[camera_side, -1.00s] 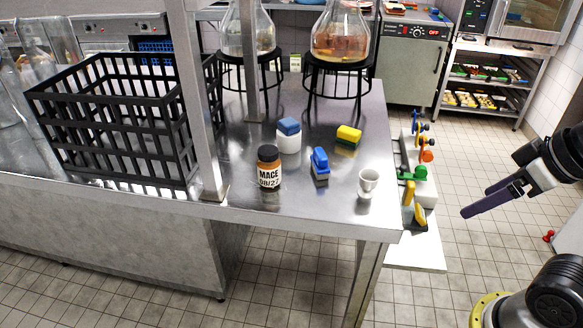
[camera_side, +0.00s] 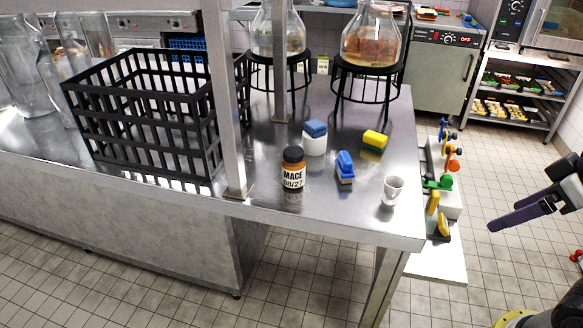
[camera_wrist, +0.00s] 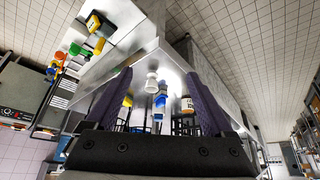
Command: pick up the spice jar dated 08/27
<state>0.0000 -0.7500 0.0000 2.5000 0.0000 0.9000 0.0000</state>
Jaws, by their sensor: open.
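The spice jar (camera_side: 293,175) stands upright on the steel table, with a black lid, orange-brown contents and a label reading "MACE 08/27". In the wrist view the jar (camera_wrist: 187,105) shows beside the right finger, some way beyond it. My gripper (camera_side: 518,216) is at the right of the side view, off the table's right end, well apart from the jar. In the wrist view my gripper (camera_wrist: 155,75) has its two purple fingers spread wide, with nothing held between them.
Near the jar stand a blue-and-white brush (camera_side: 345,168), a white cup (camera_side: 391,190), a blue-lidded white tub (camera_side: 315,140) and a yellow-green sponge (camera_side: 374,141). A metal post (camera_side: 226,110) and a black crate (camera_side: 140,125) are left of it. Flasks on black stands (camera_side: 368,75) are behind.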

